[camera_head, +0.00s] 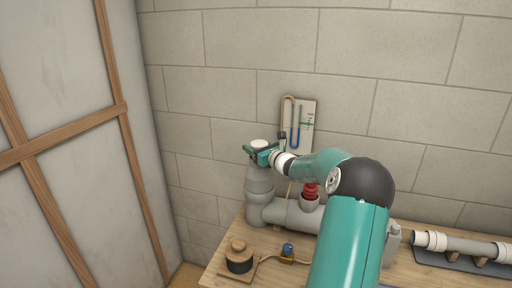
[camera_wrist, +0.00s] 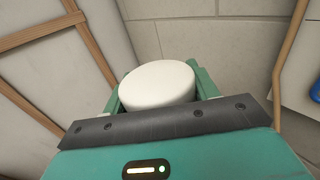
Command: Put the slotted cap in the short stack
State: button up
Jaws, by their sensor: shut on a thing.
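My gripper (camera_head: 256,152) is shut on a round white cap (camera_head: 259,145), held at the top of the upright grey pipe stack at the left end of the bench. The cap also shows between my green fingers in the wrist view (camera_wrist: 158,85); no slot shows on the side facing me. The upright grey stack (camera_head: 259,182) is directly below the cap; I cannot tell whether they touch. A shorter grey stub (camera_head: 310,201) with a red fitting (camera_head: 310,190) in it rises from the horizontal grey pipe (camera_head: 287,214), right of the upright stack.
A U-tube gauge board (camera_head: 307,122) stands by the block wall behind my gripper. A round wooden-topped piece (camera_head: 239,259) and a small blue-and-brass fitting (camera_head: 288,252) are at the bench front. A white-ended pipe (camera_head: 470,245) lies at right. A wood-framed panel (camera_head: 75,130) is at left.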

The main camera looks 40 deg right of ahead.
jog(key=o, duration=1.2)
jog(key=s+a, duration=0.1)
jog(key=s, duration=1.2)
jog(key=shift+s+a, duration=0.3)
jog(key=shift+s, duration=0.05)
